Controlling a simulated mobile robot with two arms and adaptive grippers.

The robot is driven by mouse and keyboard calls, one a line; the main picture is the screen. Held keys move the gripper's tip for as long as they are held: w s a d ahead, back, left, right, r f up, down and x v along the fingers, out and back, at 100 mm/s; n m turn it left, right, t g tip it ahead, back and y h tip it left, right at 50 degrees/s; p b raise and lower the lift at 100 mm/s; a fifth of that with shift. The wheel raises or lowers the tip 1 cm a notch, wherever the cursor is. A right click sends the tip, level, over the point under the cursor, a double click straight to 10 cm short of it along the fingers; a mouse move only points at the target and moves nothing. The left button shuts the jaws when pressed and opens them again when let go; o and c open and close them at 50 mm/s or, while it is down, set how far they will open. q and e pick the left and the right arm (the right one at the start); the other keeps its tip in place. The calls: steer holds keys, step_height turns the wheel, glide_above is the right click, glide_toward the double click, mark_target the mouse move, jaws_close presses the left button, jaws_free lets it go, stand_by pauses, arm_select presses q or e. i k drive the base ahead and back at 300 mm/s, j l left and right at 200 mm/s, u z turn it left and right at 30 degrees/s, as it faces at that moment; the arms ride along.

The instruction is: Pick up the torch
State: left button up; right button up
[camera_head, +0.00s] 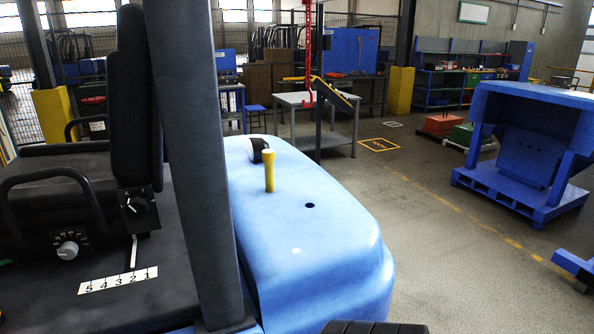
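A yellow upright cylinder (268,171) with a slightly wider top stands on the blue rounded counterweight cover (335,255) of a truck. It looks like the torch, but it is too small to be certain. A dark round hole (309,205) lies in the cover to its right and nearer to me. A black and white rounded item (259,149) sits just behind the yellow cylinder. Neither of my grippers shows in the head view, and nothing touches the yellow cylinder.
A thick dark post (195,150) stands left of the cover, beside a black seat (137,95) and armrest. A blue stand (525,140) is at right. Floor between is clear.

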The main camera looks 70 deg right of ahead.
mark_target(269, 155)
steer(key=l+z, duration=0.15)
steer(key=z, duration=0.35)
steer(key=i+z, duration=0.1)
steer(key=z, duration=0.4)
steer(key=i+l+z, duration=0.1)
steer(key=z, duration=0.35)
steer(key=i+z, duration=0.1)
steer(key=z, duration=0.4)
steer(key=i+l, duration=0.1)
steer(key=i, duration=0.2)
steer(key=z, duration=0.05)
